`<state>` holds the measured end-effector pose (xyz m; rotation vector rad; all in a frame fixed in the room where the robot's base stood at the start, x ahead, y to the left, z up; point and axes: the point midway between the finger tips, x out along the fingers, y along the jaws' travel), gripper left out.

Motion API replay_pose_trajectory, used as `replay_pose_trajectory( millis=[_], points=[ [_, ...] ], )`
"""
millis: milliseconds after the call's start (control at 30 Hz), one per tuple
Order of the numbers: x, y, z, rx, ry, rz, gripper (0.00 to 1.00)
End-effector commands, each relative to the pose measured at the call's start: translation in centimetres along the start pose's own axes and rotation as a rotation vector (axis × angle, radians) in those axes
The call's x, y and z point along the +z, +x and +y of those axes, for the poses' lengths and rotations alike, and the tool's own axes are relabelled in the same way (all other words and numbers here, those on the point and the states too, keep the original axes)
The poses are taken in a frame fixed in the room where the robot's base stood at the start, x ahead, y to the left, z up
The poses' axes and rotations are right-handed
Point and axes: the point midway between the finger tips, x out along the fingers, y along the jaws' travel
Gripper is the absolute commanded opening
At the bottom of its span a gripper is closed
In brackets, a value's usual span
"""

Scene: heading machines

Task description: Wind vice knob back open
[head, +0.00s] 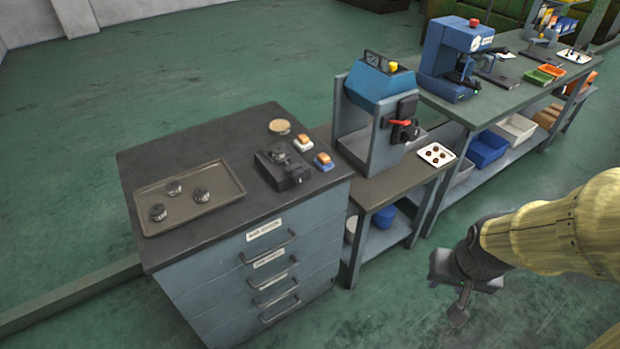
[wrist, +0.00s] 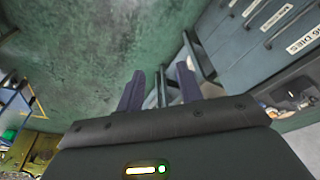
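A small dark vice (head: 284,171) sits on the top of the drawer cabinet (head: 185,145), near its right end. A round dark part shows at its jaws, and its knob seems to be on the near right side, too small to make out well. My gripper (head: 452,298) is at the right of the head view, over the floor, well apart from the vice. In the wrist view my gripper (wrist: 160,72) has its two fingers apart with nothing between them. The vice is not visible in the wrist view.
A tray (head: 232,177) with several dark round parts lies left of the vice. A blue press (head: 380,85) stands on the lower bench. Green floor is clear in front of the cabinet.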

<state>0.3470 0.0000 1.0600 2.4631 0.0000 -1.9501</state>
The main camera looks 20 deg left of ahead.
Motion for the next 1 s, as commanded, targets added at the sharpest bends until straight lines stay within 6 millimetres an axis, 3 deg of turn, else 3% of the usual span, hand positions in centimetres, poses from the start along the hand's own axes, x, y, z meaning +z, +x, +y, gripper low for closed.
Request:
replay_pose_trajectory(
  millis=[133,267,300,533,800,1000],
  points=[
    [0.0,0.0,0.0,0.000,0.000,0.000,0.36],
    [-0.2,0.2,-0.1,0.000,-0.007,0.008,0.59],
    [-0.5,0.4,-0.1,0.001,-0.015,0.016,0.59],
    [-5.2,3.8,-1.7,-0.005,-0.153,0.169,0.59],
    [-12.3,8.9,-7.5,-0.083,-0.402,0.479,0.59],
    [-15.2,11.6,-13.5,-0.198,-0.549,0.715,0.59]
  ],
)
